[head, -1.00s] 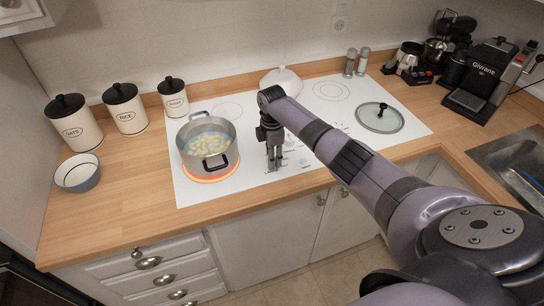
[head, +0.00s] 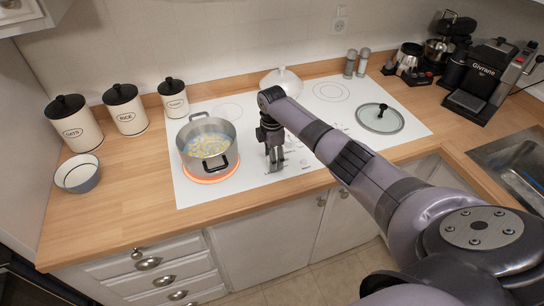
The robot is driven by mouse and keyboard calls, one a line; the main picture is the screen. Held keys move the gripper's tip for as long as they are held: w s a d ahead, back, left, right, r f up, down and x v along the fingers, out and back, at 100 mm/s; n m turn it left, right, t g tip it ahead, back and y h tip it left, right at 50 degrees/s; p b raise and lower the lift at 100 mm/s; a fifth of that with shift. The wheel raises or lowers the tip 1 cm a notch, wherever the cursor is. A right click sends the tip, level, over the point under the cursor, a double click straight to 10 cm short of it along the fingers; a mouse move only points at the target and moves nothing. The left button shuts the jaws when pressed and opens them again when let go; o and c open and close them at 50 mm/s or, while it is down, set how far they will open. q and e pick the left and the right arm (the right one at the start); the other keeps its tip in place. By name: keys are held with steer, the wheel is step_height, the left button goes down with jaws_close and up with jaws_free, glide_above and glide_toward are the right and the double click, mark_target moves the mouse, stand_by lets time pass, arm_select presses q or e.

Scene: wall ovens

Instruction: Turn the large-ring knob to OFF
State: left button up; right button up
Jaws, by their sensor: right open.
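My right gripper (head: 275,165) is open and points down over the control area of the white cooktop (head: 188,193), right of the pot. Its fingertips are low, close to the cooktop surface; I cannot tell whether they touch anything. The large-ring knob cannot be made out; the gripper and forearm cover much of the control area. A steel pot (head: 226,129) with yellowish pieces in liquid stands on the front left ring (head: 208,179), which glows orange. My left gripper is not in view.
A glass lid (head: 380,121) lies on the cooktop's right side. A white lidded dish (head: 281,78) stands behind my arm. Canisters (head: 126,115) and a bowl (head: 77,177) stand at left. The wooden counter (head: 135,205) is clear at front left.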

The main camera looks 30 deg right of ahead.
steer(key=shift+r, duration=0.15)
step_height(320, 180, up, 12)
stand_by(0.4)
steer(key=shift+f, duration=0.2)
stand_by(0.3)
